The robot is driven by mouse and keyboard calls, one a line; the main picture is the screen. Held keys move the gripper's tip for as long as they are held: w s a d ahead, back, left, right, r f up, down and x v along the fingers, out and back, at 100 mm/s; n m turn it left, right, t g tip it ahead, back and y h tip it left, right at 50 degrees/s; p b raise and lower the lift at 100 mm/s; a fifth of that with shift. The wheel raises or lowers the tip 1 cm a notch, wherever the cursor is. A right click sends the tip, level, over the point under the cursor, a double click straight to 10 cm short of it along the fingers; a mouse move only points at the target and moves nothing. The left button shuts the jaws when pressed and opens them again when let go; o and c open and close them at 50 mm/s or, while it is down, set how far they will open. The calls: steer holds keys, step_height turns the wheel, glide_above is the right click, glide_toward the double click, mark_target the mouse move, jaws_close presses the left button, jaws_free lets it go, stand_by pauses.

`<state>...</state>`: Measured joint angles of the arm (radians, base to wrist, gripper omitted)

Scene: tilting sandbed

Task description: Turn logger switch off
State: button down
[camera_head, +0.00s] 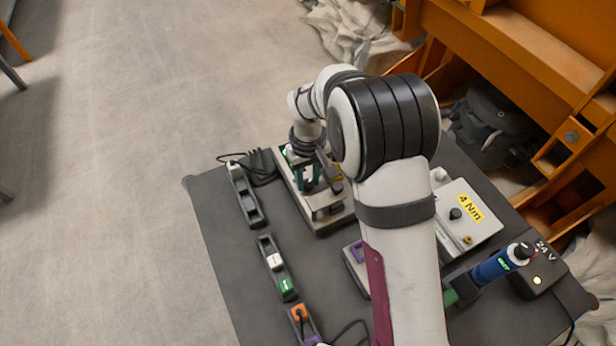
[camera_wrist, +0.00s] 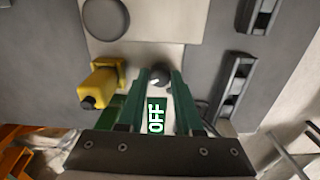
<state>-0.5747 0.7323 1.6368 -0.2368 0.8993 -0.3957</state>
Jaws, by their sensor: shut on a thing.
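The logger panel is a pale plate (camera_head: 294,193) at the far side of the dark table, also in the wrist view (camera_wrist: 138,52). A small dark round switch knob (camera_wrist: 158,76) with a light pointer mark sits on it in the wrist view. A green "OFF" label (camera_wrist: 157,117) lies beside the knob, between my fingers. My gripper (camera_wrist: 159,80) has its green fingers on either side of the knob and is shut on it. In the head view, my gripper (camera_head: 308,182) is low over the panel and the knob is hidden.
A yellow block-like part (camera_wrist: 102,82) stands close beside one finger, and a grey round part (camera_wrist: 106,18) is farther off. Dark socket strips (camera_head: 245,196) lie along the table's left side. A white "4 Nm" box (camera_head: 470,205) and a blue tool (camera_head: 492,269) are at right.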

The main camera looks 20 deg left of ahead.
mark_target(308, 183)
steer(key=shift+n, duration=0.4)
steer(key=c, duration=0.6)
jaws_free()
step_height(308, 183, up, 16)
steer(key=shift+f, duration=0.1)
